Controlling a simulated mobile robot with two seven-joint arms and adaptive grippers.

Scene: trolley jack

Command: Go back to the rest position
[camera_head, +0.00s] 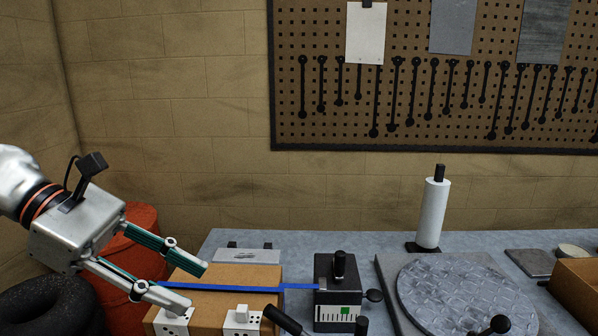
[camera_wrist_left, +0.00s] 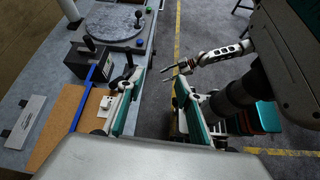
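My left gripper (camera_head: 198,289) comes in from the left, above the left end of the workbench. Its two fingers are spread wide with nothing between them; they also show apart in the left wrist view (camera_wrist_left: 152,104). In the head view the fingers are close to a brown box (camera_head: 232,278) with a blue strip (camera_head: 230,288) across it; contact cannot be told. My right gripper (camera_wrist_left: 180,69) shows small in the left wrist view, out over the floor beside the bench. It looks empty, but its finger spacing is unclear.
A round patterned plate (camera_head: 465,300), a white roll (camera_head: 433,213) and an open carton (camera_head: 577,290) are on the bench. A red drum (camera_head: 140,285) and tyres (camera_head: 50,306) stand at left.

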